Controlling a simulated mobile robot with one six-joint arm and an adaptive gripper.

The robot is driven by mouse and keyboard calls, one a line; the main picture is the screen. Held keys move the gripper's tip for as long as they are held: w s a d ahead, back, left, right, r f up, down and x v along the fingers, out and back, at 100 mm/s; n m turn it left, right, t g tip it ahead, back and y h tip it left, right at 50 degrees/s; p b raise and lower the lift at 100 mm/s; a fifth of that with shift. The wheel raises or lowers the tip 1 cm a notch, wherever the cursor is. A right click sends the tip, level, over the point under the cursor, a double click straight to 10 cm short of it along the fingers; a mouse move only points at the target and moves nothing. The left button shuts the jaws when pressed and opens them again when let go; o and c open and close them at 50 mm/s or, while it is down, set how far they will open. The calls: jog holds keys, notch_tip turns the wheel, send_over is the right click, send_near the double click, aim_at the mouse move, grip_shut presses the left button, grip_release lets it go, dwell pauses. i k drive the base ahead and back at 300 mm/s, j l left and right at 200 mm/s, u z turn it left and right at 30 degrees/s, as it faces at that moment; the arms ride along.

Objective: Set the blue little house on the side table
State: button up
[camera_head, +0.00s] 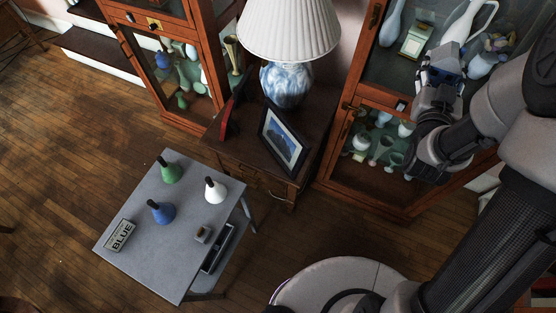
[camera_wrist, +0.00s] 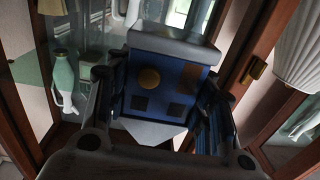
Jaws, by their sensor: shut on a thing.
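The blue little house (camera_wrist: 163,92) has a grey roof, a round yellow spot and dark square windows. My gripper (camera_wrist: 160,110) is shut on it, with one finger on each side in the wrist view. In the head view my gripper (camera_head: 440,78) holds the house (camera_head: 447,55) up in front of the right cabinet. A dark wooden side table (camera_head: 238,172) stands between the two cabinets, left of and below my gripper. A lamp and a framed picture stand on it.
The lamp (camera_head: 287,82) has a wide white shade. The framed picture (camera_head: 282,138) stands near the side table's front. The right glass cabinet (camera_head: 400,112) holds several vessels. Wooden floor lies open at left.

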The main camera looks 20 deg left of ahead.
aim_at(166, 270)
jog(key=u, duration=0.5)
jog(key=i+u, duration=0.1)
jog(key=u, duration=0.4)
jog(key=l+u, duration=0.1)
jog(key=u, duration=0.4)
jog(key=i+u, duration=0.1)
jog(key=u, duration=0.4)
jog(key=l+u, duration=0.1)
jog(key=u, duration=0.4)
jog(key=l+u, duration=0.1)
jog(key=u, duration=0.4)
